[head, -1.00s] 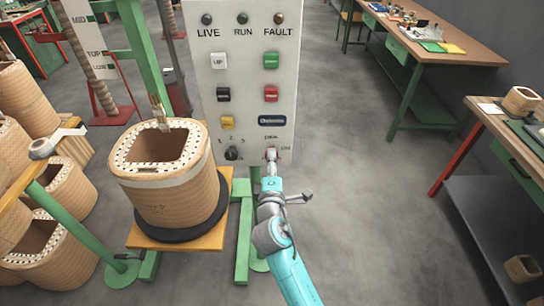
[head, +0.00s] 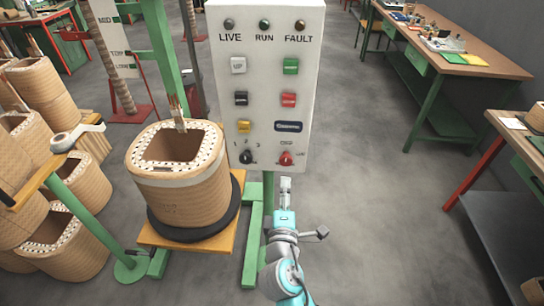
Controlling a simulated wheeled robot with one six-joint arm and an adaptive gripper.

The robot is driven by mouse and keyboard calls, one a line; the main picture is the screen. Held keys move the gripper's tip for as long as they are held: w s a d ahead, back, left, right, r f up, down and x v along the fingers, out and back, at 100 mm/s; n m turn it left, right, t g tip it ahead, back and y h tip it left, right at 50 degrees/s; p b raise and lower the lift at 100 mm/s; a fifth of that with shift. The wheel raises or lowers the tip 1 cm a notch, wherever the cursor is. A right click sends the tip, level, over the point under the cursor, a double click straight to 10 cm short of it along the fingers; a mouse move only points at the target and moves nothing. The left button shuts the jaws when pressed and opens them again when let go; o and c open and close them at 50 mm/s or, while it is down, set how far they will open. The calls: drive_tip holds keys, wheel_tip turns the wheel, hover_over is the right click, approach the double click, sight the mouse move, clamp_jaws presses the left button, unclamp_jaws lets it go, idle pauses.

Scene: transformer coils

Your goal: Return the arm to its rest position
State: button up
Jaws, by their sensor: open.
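My gripper (head: 286,184) is at the end of my turquoise and grey arm. It is open and empty, pointing up the picture, a little below the red knob (head: 286,158) on the white control panel (head: 222,100). A gap shows between the fingertips and the knob. My arm comes up from the bottom edge, right of centre. The fingers are small in this view.
A tan coil (head: 185,205) stands upright on a wooden platform (head: 160,238) left of the panel. More coils (head: 75,180) are stacked at the left. A workbench (head: 478,58) stands at the upper right. The grey floor (head: 390,220) right of my arm is clear.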

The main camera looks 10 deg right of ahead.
drive_tip(key=s+d+f+m+g+y, duration=0.1)
drive_tip(key=s+f+y, duration=0.1)
drive_tip(key=s+f, duration=0.35)
drive_tip(key=s+f+m+y, duration=0.2)
drive_tip(key=s+f, duration=0.1)
drive_tip(key=s, duration=0.6)
drive_tip(key=s+d+f+m+g+y, duration=0.1)
drive_tip(key=s+f, duration=0.3)
drive_tip(key=s, duration=0.3)
drive_tip(key=s+r+m, duration=0.3)
drive_tip(key=s+m, duration=0.2)
drive_tip(key=s, duration=0.5)
drive_tip(key=s+d+r+m, duration=0.1)
drive_tip(key=s+r+m, duration=0.3)
drive_tip(key=s, duration=0.7)
drive_tip(key=shift+d+r+m+y, duration=0.25)
drive_tip(key=shift+r+m+y, duration=0.05)
drive_tip(key=shift+m, duration=0.5)
